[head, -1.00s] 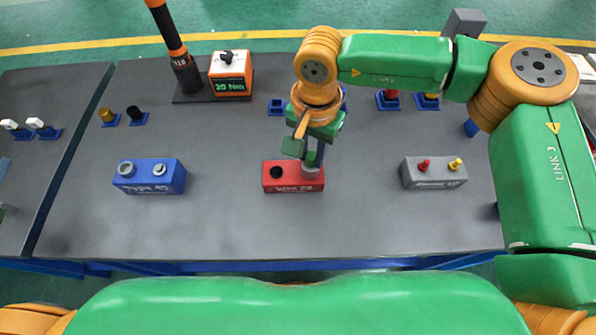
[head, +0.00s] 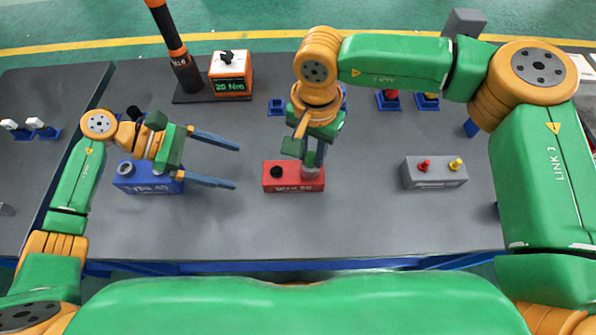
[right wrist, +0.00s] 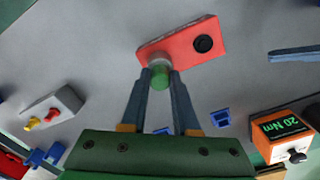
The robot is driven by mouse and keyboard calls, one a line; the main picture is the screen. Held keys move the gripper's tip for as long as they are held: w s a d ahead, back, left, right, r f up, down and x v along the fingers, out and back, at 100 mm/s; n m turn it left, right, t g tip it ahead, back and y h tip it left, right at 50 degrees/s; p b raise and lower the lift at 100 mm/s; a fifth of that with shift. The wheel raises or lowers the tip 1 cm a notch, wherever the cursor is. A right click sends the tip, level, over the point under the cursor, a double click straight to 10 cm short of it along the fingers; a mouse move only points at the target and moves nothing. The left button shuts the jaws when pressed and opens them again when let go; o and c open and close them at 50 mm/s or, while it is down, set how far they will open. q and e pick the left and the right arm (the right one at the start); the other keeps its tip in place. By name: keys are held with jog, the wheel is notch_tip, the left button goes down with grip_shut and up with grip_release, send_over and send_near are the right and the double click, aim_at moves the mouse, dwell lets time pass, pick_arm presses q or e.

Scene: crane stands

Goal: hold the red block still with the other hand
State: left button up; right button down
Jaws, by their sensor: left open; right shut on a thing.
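The red block (head: 280,184) sits on the grey table in the middle of the head view, with a black round hole or knob on its left part. My right gripper (head: 316,166) is above the block's right end, shut on a small round grey-and-green part (right wrist: 160,75) at the block. In the right wrist view the red block (right wrist: 182,46) lies just past my right fingertips. My left gripper (head: 237,165) is open and empty, left of the red block, its two fingers pointing right towards it and apart from it. My left wrist partly covers the blue block behind.
A blue block (head: 150,189) stands under my left arm. A grey block (head: 433,180) with red and yellow pegs is to the right. An orange 20 Nm box (head: 231,85) and a dark upright tool (head: 185,70) stand at the back left. The table front is clear.

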aim_at(264, 174)
pick_arm(q)
jog(key=x, duration=0.8)
jog(key=shift+d+f, duration=0.25)
jog(key=shift+d, duration=0.1)
grip_shut()
dwell(0.6)
